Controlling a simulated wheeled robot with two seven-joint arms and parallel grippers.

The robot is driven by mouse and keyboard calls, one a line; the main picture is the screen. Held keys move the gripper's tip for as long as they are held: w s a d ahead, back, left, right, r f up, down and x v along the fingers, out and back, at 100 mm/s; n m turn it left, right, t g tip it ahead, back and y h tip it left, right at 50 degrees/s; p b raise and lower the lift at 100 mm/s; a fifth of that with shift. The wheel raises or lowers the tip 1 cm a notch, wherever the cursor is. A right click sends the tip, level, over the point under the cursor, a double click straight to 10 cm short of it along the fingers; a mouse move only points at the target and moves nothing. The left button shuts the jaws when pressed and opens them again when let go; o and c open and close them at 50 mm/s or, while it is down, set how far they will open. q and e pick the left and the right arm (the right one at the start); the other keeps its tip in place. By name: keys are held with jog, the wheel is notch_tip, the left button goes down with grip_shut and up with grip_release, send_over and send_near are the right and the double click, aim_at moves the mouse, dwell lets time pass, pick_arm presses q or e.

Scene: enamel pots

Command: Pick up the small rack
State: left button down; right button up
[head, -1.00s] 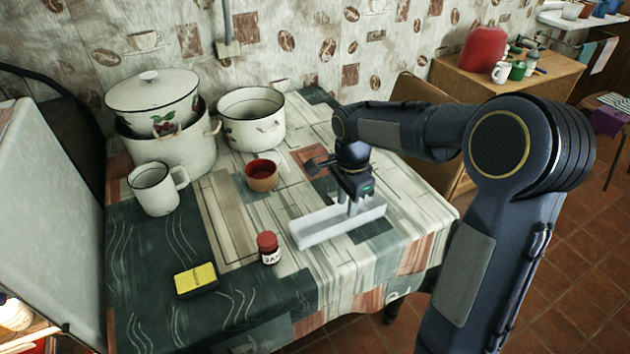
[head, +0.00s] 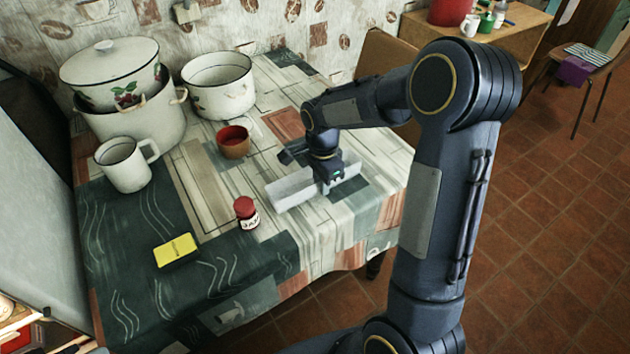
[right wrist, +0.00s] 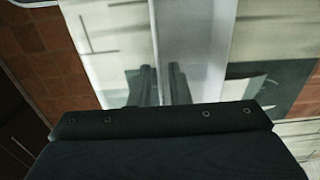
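The small rack (head: 290,191) is a long, pale grey, angled piece lying on the table, right of the red-lidded jar. In the right wrist view the rack (right wrist: 195,40) runs away from me. My right gripper (head: 325,183) points down at its right half, low over it. In the right wrist view my two dark fingers (right wrist: 163,85) sit close together, apparently astride the rack's thin upright wall. The gap is too narrow to tell whether they press on it. The rack seems to rest on the table. My left gripper is not in view.
The jar (head: 246,213) stands close to the rack's left end. The table's right edge is near the rack.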

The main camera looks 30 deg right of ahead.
grip_shut()
jog(key=shift+r, duration=0.15)
